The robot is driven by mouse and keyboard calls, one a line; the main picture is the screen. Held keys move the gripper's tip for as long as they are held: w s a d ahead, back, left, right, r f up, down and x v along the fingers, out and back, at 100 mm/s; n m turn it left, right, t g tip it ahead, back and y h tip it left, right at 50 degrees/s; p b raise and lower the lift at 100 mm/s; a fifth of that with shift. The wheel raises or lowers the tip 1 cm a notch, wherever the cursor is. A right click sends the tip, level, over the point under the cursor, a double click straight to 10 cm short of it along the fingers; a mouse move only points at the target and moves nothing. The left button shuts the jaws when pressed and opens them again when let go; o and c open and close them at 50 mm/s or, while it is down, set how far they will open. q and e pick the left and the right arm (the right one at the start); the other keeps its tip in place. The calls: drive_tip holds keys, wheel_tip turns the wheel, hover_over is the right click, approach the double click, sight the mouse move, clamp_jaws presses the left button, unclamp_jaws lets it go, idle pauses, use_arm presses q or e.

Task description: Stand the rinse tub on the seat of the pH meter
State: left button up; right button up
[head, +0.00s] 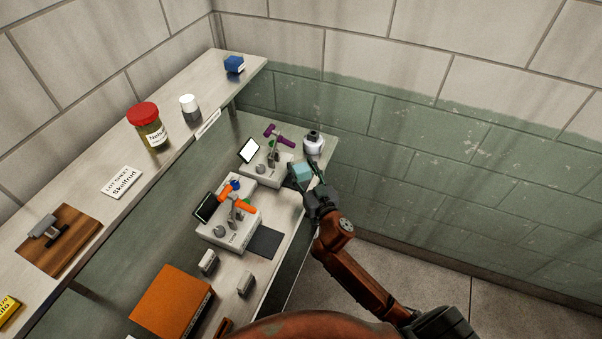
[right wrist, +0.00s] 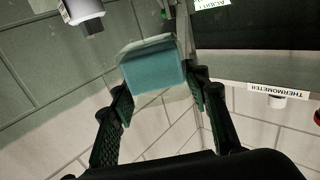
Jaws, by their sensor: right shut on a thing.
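A small teal tub (head: 302,169), which I take for the rinse tub, is between the fingers of my right gripper (head: 308,184). It also shows in the right wrist view (right wrist: 153,72), roughly level, with the gripper (right wrist: 158,98) shut on its sides. Two grey bench meters stand on the lower bench: a far one (head: 265,171) with a purple probe arm and bright screen, and a near one (head: 229,234) with an orange probe arm. The tub is just right of the far meter. I cannot tell whether it touches anything below. My left gripper is out of view.
A white bottle with a dark cap (head: 313,147) stands close behind the tub. A dark mat (head: 265,243) lies beside the near meter. Small grey blocks (head: 208,262) and an orange box (head: 171,301) are nearer. An upper shelf (head: 165,150) holds jars; a tiled wall stands behind.

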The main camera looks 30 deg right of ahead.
sight(301, 165)
drive_tip(key=w+d+f, duration=0.1)
drive_tip(key=w+f, duration=0.1)
drive_tip(key=w+f+b, duration=0.1)
drive_tip(key=w+f, duration=0.1)
drive_tip(key=w+d+f+b, duration=0.1)
drive_tip(key=f, duration=0.1)
drive_tip(key=shift+w+d+f, duration=0.2)
drive_tip(key=shift+w+d, duration=0.15)
drive_tip(key=shift+w, duration=0.05)
drive_tip(key=shift+w+f+b, duration=0.15)
drive_tip(key=shift+f+b, duration=0.75)
drive_tip(key=shift+f, duration=0.8)
drive_tip(key=shift+f, duration=0.15)
drive_tip(key=o, duration=1.3)
drive_tip(key=shift+r, duration=0.25)
drive_tip(key=s, duration=1.2)
drive_tip(key=shift+a+f, duration=0.1)
drive_tip(key=shift+a, duration=0.2)
